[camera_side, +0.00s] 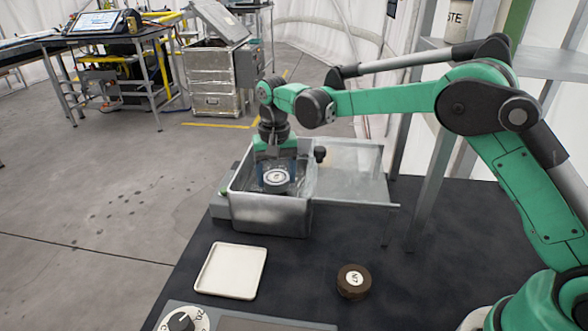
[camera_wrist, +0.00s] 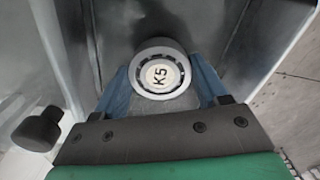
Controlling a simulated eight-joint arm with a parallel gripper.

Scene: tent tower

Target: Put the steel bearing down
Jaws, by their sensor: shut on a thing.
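The steel bearing (camera_side: 276,178) is a grey ring with a white label. Its label reads "K5" in the wrist view (camera_wrist: 161,76). My gripper (camera_side: 277,172) is shut on it, with a blue finger on each side. The bearing is inside the open metal tank (camera_side: 268,214), between its walls. I cannot tell whether it touches the tank floor. In the wrist view my gripper (camera_wrist: 163,88) holds the bearing close to the tank's inner walls.
A white square tray (camera_side: 231,271) and a brown round piece (camera_side: 354,281) with a white label lie on the dark table (camera_side: 330,235). A metal lid (camera_side: 350,172) extends right of the tank. A dial (camera_side: 183,320) is at the front edge. Bare table lies between tray and brown piece.

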